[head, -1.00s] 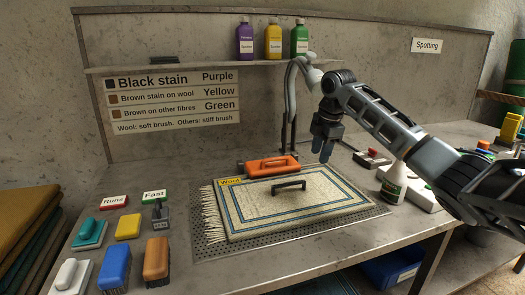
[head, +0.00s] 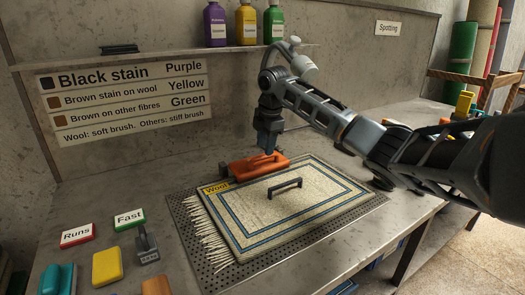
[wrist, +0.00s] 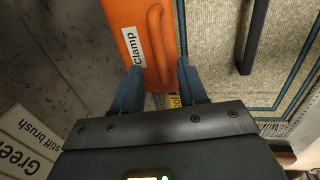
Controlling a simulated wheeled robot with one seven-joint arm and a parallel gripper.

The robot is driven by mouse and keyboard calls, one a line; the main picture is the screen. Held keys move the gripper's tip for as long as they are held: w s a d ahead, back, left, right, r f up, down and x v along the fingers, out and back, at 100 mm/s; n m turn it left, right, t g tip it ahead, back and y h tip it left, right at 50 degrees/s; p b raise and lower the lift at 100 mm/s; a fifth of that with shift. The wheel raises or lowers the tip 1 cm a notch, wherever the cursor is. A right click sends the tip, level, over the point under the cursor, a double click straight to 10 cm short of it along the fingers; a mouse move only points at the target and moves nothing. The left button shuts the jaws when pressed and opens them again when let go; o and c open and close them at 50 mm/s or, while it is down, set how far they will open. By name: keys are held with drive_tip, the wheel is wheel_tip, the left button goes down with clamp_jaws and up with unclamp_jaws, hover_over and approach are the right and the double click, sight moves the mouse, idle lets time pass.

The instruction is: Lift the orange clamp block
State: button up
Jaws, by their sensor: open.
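The orange clamp block (head: 254,166) lies along the back edge of the rug (head: 240,225), by the "Wool" tag. It has a raised bar handle on top. In the wrist view the block (wrist: 133,15) carries a "Clamp" label, and its handle runs lengthwise between my fingers. My gripper (head: 267,148) points down at the block in the head view. In the wrist view my gripper (wrist: 160,82) is open, with one blue finger on each side of the block. I cannot tell whether the fingers touch it. The rug has a dark handle (head: 285,187) on it.
The perforated grey mat (head: 200,245) lies under the rug. Bottles stand on the shelf (head: 160,54) behind. "Runs" (head: 77,236) and "Fast" (head: 129,218) signs, a yellow block (head: 107,266) and a stamp-like tool (head: 147,245) stand at front left.

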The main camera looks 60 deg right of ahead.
sight(264, 156)
drive_tip(key=shift+x, duration=1.7)
clamp_jaws()
